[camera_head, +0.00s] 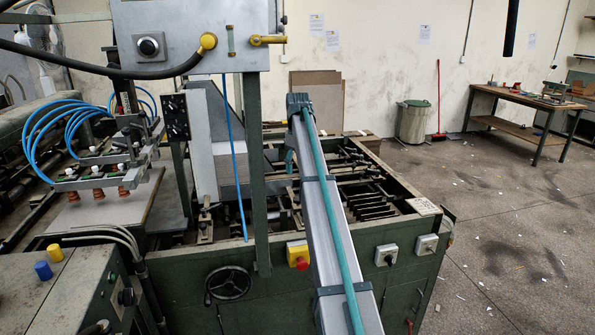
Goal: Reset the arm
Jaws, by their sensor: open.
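My arm's long grey link, with a teal hose along it, reaches from the bottom middle up over the greyboard feeder (210,257). It ends in a dark block in front of the leaning boards. I see nothing held. The feeder's green frame stands below and around the arm, with an open bed of bars and rollers on the right.
A grey control box (190,35) hangs at the upper left on a green post. Suction cups (98,193) sit over a board at the left. A red emergency button (299,262) is on the front. A bin (413,122) and workbench (528,107) stand behind; right floor is open.

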